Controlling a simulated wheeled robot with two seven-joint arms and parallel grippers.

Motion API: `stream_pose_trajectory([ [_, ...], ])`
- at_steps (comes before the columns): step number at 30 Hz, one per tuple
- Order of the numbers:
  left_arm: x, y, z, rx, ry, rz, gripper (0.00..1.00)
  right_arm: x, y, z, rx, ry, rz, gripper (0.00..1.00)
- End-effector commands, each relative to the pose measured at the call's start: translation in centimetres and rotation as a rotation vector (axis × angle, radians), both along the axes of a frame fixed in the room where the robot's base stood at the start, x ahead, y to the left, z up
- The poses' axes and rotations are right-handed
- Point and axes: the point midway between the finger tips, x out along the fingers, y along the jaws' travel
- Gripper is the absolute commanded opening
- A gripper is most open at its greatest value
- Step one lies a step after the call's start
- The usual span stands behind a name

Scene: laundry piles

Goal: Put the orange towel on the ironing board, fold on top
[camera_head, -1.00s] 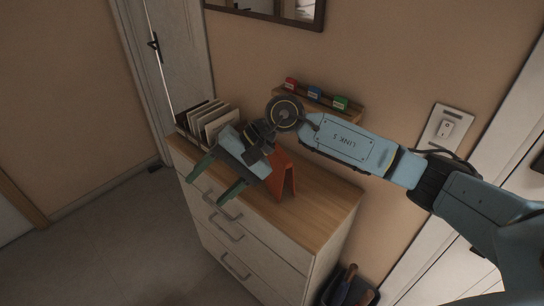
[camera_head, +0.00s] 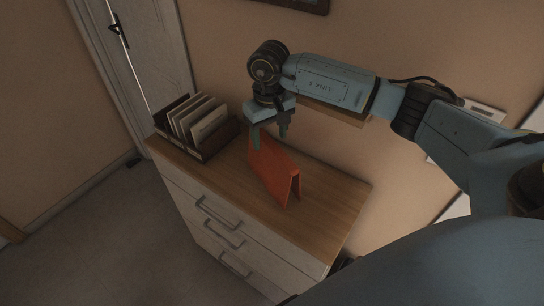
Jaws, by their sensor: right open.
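The orange towel (camera_head: 270,169) stands on the wooden top of a chest of drawers, folded like a tent with its fold on top. My right gripper (camera_head: 269,141) points down over the far left end of the towel. Its jaws are open, with the fingertips close to the towel's fold. I cannot tell whether they touch it. My left gripper is not in view. No ironing board is in view.
A dark file holder (camera_head: 214,146) with several cards stands left of the towel on the chest of drawers (camera_head: 325,225). My right arm hides much of the wall shelf. The chest top is clear right of the towel.

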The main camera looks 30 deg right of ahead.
Motion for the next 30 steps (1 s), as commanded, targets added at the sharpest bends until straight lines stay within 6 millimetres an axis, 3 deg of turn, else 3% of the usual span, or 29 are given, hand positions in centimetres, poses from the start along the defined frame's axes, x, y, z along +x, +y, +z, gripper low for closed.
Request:
stream_pose_trajectory([
  [12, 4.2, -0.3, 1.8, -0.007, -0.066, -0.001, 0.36, -1.1, -0.3, -4.0, 0.000, 0.006, -0.001, 0.61],
  [18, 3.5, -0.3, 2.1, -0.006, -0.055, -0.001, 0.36, -1.1, -0.3, -6.3, 0.002, 0.001, 0.000, 0.61],
  [26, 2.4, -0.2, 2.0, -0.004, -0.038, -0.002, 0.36, -1.0, -0.4, -6.6, 0.001, -0.001, 0.000, 0.61],
  [30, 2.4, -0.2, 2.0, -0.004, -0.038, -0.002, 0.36, -1.0, -0.3, -6.6, 0.001, -0.001, 0.000, 0.44],
])
